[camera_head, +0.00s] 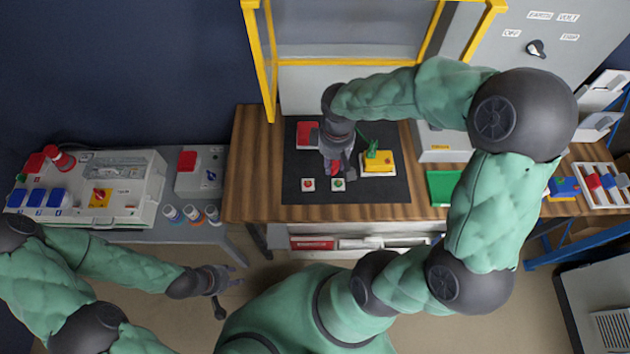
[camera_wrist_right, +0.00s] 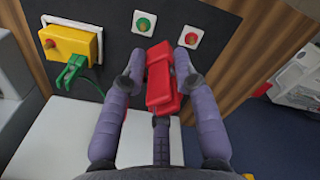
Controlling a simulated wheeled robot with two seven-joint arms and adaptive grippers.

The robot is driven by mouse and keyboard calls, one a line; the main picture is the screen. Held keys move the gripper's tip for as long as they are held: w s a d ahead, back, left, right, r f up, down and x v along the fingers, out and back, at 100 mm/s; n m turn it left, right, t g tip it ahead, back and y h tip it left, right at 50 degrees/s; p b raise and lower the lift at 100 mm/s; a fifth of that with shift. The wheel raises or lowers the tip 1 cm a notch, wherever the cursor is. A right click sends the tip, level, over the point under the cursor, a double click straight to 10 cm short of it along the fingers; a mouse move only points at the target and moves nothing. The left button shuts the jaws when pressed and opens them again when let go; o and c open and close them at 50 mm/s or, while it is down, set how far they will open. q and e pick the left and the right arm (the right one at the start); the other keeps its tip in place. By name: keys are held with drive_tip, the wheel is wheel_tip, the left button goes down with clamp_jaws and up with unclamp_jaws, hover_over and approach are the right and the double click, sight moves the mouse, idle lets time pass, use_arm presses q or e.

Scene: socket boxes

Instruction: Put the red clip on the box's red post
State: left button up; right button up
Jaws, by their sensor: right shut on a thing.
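My right gripper (camera_head: 336,172) is over the black mat. In the right wrist view its fingers (camera_wrist_right: 160,62) are shut on the red clip (camera_wrist_right: 161,85), which points toward the board. A white square plate with a red post (camera_wrist_right: 194,38) lies beyond the clip's right; it also shows in the head view (camera_head: 308,184). A similar plate carries a green post (camera_wrist_right: 144,22). A yellow box (camera_wrist_right: 74,44) with a red knob stands further left, with a green clip (camera_wrist_right: 70,74) at its edge. My left gripper (camera_head: 222,281) is empty, away from the table, its fingers apart.
A yellow frame (camera_head: 270,60) stands behind the wooden table. A green tray (camera_head: 443,187) is right of the mat. A side bench holds a grey case (camera_head: 118,187) and several small cups.

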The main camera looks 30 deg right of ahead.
drive_tip(key=d+m, duration=0.4)
drive_tip(key=d, duration=0.5)
drive_tip(key=m, duration=0.5)
hover_over(389, 159)
wheel_tip(389, 159, down, 2)
drive_tip(key=shift+d+f, duration=0.1)
drive_tip(key=shift+w+f+b, duration=0.1)
drive_tip(key=shift+f+b, duration=1.1)
drive_tip(key=shift+f, duration=0.6)
drive_tip(key=shift+f, duration=0.2)
drive_tip(key=shift+f+b, duration=0.3)
drive_tip(key=shift+f, duration=0.35)
drive_tip(key=shift+f, duration=0.2)
